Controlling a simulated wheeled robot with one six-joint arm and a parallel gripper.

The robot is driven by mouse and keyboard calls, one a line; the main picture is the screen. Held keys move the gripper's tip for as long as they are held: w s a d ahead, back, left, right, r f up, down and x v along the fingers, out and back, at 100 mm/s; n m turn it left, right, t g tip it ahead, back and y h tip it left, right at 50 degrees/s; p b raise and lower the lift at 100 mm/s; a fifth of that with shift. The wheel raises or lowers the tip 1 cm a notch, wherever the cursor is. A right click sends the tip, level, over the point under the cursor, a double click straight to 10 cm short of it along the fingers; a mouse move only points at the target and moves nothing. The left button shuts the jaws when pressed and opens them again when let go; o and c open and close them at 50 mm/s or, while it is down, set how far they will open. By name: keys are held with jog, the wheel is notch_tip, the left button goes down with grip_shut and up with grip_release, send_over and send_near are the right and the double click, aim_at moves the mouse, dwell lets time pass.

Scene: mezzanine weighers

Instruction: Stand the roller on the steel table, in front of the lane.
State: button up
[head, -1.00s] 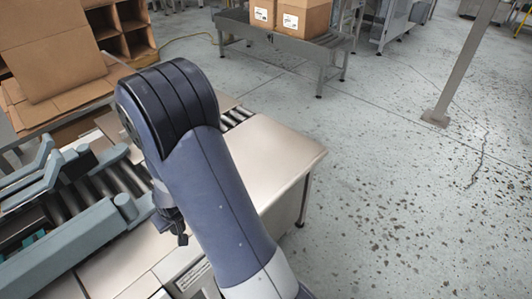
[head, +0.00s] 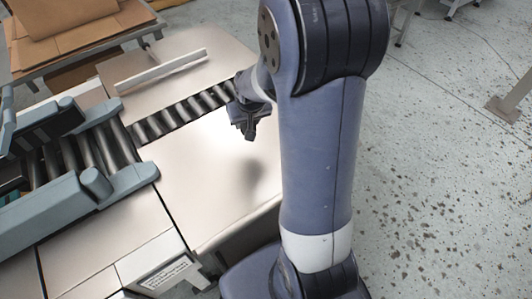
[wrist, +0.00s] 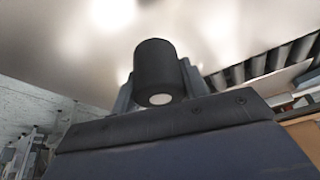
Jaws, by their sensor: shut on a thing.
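The roller (wrist: 158,66) is a black cylinder with a pale round end, seen in the wrist view with its pale end towards the camera. My gripper (wrist: 160,88) is shut on it, with grey fingers at its sides. In the head view my gripper (head: 246,128) is above the steel table (head: 205,185), near the right end of the lane (head: 186,112). The roller cannot be told apart from my dark gripper there. A soft dark shadow falls on the table below. The lane is a row of metal rollers crossing the table.
A grey-blue guide machine (head: 75,205) with metal rollers stands at the left end of the lane. A pale bar (head: 160,72) lies beyond the lane. Cardboard (head: 75,35) is at the back left. The table's front half is clear.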

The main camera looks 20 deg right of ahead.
aim_at(263, 141)
jog(key=s+d+r+m+b, duration=0.1)
jog(key=s+d+r+b, duration=0.1)
jog(key=d+b, duration=0.35)
jog(key=shift+h, duration=0.3)
jog(key=f+b, duration=0.1)
jog(key=f, duration=0.2)
jog(key=f+b, duration=0.1)
jog(key=f, duration=0.2)
jog(key=a+f+b, duration=0.1)
jog(key=f+b, duration=0.1)
jog(key=f, duration=0.1)
jog(key=shift+w+f, duration=0.15)
jog(key=shift+f, duration=0.2)
jog(key=shift+f, duration=0.1)
jog(key=o, duration=1)
